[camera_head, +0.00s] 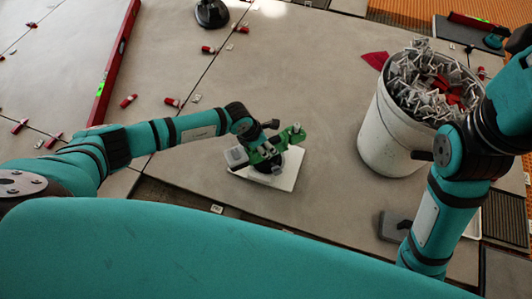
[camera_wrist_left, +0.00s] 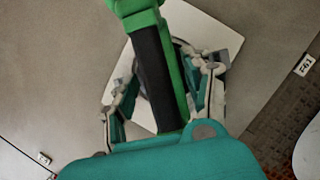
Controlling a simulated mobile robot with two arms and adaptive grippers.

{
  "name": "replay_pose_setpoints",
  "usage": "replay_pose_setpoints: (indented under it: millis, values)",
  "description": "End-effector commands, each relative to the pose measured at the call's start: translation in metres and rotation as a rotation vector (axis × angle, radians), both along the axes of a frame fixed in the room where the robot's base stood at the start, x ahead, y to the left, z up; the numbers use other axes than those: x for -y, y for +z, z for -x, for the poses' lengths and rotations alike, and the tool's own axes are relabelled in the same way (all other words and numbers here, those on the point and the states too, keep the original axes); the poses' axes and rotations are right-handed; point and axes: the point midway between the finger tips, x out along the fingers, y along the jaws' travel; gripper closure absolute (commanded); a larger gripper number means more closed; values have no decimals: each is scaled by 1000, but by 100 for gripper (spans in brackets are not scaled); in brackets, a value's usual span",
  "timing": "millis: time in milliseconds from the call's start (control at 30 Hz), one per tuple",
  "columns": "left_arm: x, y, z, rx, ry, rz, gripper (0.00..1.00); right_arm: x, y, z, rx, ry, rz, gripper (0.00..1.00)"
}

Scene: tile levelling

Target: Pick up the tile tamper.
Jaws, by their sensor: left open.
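The tile tamper (camera_head: 291,137) has a green body with a dark grip and a pale square plate (camera_head: 286,177). It rests on the grey tiled floor near the middle of the head view. In the left wrist view the tamper (camera_wrist_left: 157,66) runs up through the middle, with its plate below. My left gripper (camera_wrist_left: 164,78) is open, one finger on each side of the dark grip. In the head view my left gripper (camera_head: 262,152) is over the tamper and hides part of it. My right gripper cannot be made out.
A white bucket (camera_head: 388,138) full of clips and red wedges stands to the right. A red level (camera_head: 117,60) lies at the left. Red wedges (camera_head: 172,102) are scattered along the tile joints. A dark suction cup (camera_head: 211,13) is at the top. Floor between tamper and bucket is clear.

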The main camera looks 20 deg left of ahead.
Motion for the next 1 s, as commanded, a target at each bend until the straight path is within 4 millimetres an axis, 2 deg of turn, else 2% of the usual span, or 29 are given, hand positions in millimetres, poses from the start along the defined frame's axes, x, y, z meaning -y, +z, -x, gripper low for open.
replay_pose_setpoints:
  millis: [367, 733, 1000]
  values:
    - [0, -2, 0, 0, 0, 0, 50, 0, 2, 1, 8, 1, 1, 59]
    - [0, -2, 0, 0, 1, 0, 98, 0, 2, 1, 8, 1, 0, 59]
    - [1, 1, -2, 5, 1, 3, 100, 0, 2, 1, 6, 0, -1, 59]
